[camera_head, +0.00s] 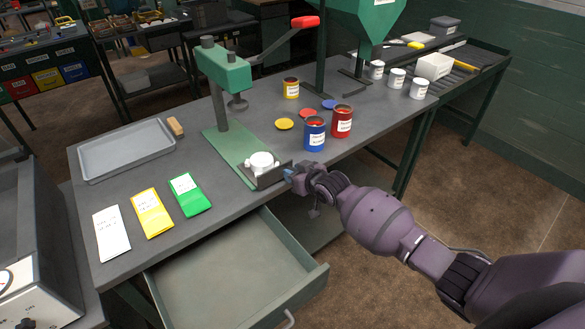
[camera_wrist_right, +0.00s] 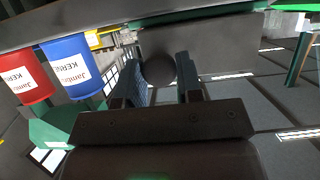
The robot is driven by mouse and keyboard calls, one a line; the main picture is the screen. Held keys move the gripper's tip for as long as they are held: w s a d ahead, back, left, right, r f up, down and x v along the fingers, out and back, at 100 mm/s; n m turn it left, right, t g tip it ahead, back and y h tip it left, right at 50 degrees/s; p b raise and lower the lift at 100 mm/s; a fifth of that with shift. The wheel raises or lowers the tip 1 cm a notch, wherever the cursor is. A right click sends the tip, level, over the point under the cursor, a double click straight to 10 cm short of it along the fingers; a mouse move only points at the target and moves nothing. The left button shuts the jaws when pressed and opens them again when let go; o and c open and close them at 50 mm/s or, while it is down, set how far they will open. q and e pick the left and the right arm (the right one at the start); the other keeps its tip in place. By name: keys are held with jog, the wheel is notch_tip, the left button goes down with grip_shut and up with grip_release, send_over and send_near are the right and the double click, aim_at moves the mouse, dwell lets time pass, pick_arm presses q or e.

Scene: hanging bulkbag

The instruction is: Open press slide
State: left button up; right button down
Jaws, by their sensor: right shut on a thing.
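The green press (camera_head: 222,70) stands on the grey workbench, with its lever arm up and a red handle (camera_head: 305,22) at the lever's end. Its slide (camera_head: 262,178) is a dark plate at the front end of the green base, clear of the press head, with a white round piece (camera_head: 262,162) on it. My right gripper (camera_head: 290,174) is at the slide's front right edge. In the right wrist view its fingers (camera_wrist_right: 159,78) are around a dark round knob (camera_wrist_right: 158,68) on the slide. My left gripper is not in view.
An open drawer (camera_head: 235,268) juts out below the bench front. Blue (camera_head: 314,135) and red (camera_head: 342,122) cans stand right of the press. A grey tray (camera_head: 125,150) and white, yellow and green packets (camera_head: 188,195) lie to the left.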

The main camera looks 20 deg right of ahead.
jog(key=shift+s+d, duration=0.25)
jog(key=shift+s, duration=0.45)
jog(key=c, duration=0.8)
grip_release()
jog(key=shift+s, duration=0.1)
jog(key=p+v, duration=0.1)
jog(key=v, duration=0.9)
jog(key=shift+s+d+r, duration=0.15)
jog(key=shift+s+r, duration=0.1)
